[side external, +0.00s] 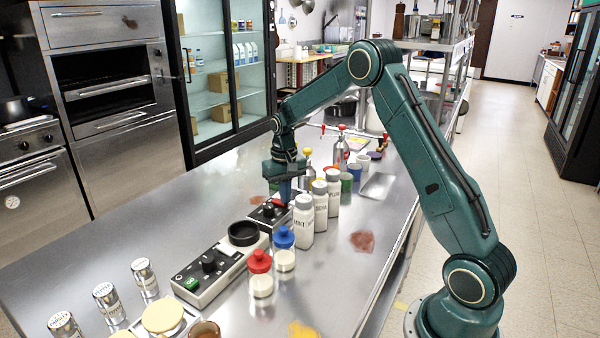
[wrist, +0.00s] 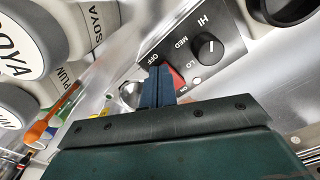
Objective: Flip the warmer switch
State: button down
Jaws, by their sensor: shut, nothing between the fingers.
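The warmer panel (wrist: 232,50) is black with OFF, LO, MED and HI lettering and a round dial (wrist: 207,47). A red switch (wrist: 177,79) sits on this panel near the OFF lettering, partly hidden by my fingers in the wrist view. My gripper (wrist: 157,72) is shut and empty, its fingertips right beside the switch; I cannot tell if they touch it. In the side view my gripper (side external: 285,202) points down over the black panel (side external: 262,217), beside the white bottles. The switch's tilt is not clear.
White lettered bottles (side external: 304,222) stand close to the right of my gripper. A second box with a dial and a green switch (side external: 191,284) lies nearer the camera, by red-capped (side external: 260,262) and blue-capped jars (side external: 284,238). The counter at left (side external: 130,225) is clear.

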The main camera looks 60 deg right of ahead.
dwell(0.3)
jog(key=shift+r, duration=3.45)
jog(key=shift+r, duration=0.1)
